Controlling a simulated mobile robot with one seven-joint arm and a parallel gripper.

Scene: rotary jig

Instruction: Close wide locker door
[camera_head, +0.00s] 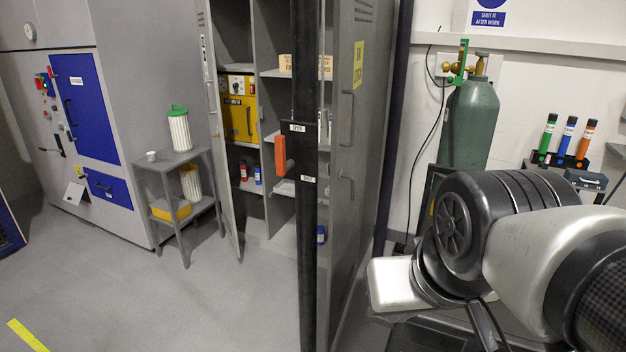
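The grey locker stands open in the middle of the head view, and its shelves (270,138) show. Its wide door (352,170) stands swung out toward me on the right, seen at a steep angle. The door has a yellow label and a grey pull handle (347,118). A narrow door (219,130) stands open on the left. My arm shows at the lower right; my gripper is not visible.
A yellow box (238,112) and small bottles stand on the shelves. A grey side table (172,178) stands left of the locker. A green gas cylinder (469,122) and a rack of coloured tubes (562,158) are at the right wall.

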